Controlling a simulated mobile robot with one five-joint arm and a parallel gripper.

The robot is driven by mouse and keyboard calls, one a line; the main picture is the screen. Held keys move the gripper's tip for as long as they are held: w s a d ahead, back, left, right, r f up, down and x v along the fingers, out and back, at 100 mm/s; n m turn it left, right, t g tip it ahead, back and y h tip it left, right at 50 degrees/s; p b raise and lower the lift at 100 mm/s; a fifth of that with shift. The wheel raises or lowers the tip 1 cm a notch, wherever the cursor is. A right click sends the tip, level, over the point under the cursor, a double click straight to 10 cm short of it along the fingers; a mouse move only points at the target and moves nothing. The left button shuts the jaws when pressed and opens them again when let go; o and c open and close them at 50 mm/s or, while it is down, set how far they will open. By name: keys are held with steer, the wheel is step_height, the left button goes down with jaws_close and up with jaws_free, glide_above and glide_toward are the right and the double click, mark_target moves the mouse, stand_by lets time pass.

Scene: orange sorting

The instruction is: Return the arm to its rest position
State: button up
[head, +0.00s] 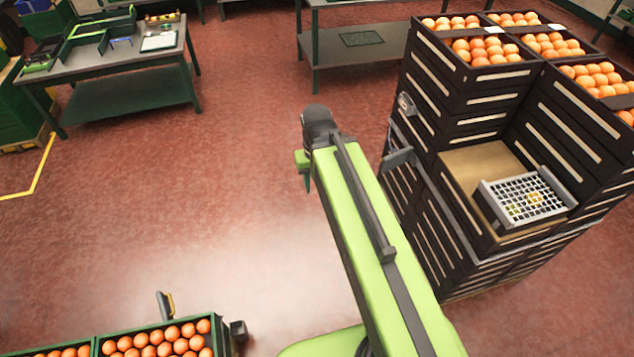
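My green arm reaches up from the bottom of the head view to a dark joint near the middle. A small green part of my arm shows just left of and below that joint. My gripper's fingers cannot be made out; the arm link hides what lies beneath it. No object is seen held.
Stacked dark crates (478,137) with oranges (488,48) stand close right of my arm. A grey grid basket (526,196) sits on a brown surface there. Green-rimmed orange crates (222,338) are at lower left. A workbench (110,70) stands upper left. Red floor (200,180) left of my arm is clear.

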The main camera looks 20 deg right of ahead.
steer(key=shift+f, duration=0.1)
step_height(320, 180, down, 5)
steer(key=b, duration=0.5)
steer(key=shift+f+b, duration=0.2)
steer(key=shift+b, duration=0.1)
